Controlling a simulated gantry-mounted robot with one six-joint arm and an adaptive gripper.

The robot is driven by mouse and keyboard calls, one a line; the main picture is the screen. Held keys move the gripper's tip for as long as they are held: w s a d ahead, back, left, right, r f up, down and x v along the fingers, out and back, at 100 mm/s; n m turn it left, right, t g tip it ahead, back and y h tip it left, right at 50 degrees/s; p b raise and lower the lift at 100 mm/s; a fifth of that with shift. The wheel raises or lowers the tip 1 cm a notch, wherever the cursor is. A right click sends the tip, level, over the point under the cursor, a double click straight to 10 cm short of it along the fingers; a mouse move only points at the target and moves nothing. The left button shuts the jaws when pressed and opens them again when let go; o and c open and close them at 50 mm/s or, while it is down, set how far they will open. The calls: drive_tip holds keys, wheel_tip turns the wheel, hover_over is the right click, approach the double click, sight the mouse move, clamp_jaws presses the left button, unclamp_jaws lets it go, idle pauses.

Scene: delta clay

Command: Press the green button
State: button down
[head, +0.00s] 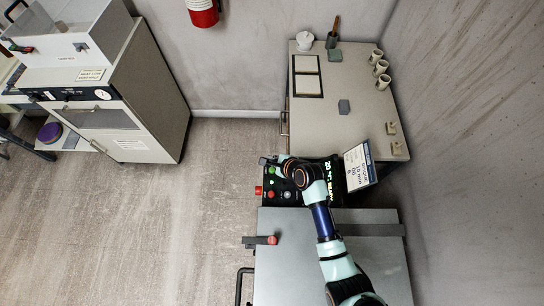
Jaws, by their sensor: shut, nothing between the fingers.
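A black control panel (290,201) sits on the front of the grey machine, near the middle of the picture. The green button (271,183) shows as a small green spot at the panel's left part, partly crowded by my arm. My gripper (265,161) is a small dark shape at the end of my arm, just above the green spot in the picture. It is shut and empty. I cannot tell its height above the button or whether it touches anything. My wrist hides part of the panel.
Red buttons (271,194) sit just below the green one. A lit display (328,182) and a white sign (357,167) stand to the right. A red-tipped lever (271,240) lies below. A worktop (316,131) with cups is above. Open floor (215,200) lies left.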

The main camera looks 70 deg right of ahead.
drive_tip(key=b, duration=0.4)
hover_over(273, 171)
wheel_tip(273, 171, down, 4)
drive_tip(key=shift+f, duration=0.15)
drive_tip(key=shift+f+b, duration=0.3)
drive_tip(key=shift+f, duration=0.7)
drive_tip(key=shift+f, duration=0.15)
drive_tip(key=shift+f, duration=0.25)
drive_tip(key=shift+f, duration=0.5)
idle(0.8)
drive_tip(key=shift+r+p, duration=0.9)
drive_tip(key=shift+p, duration=0.05)
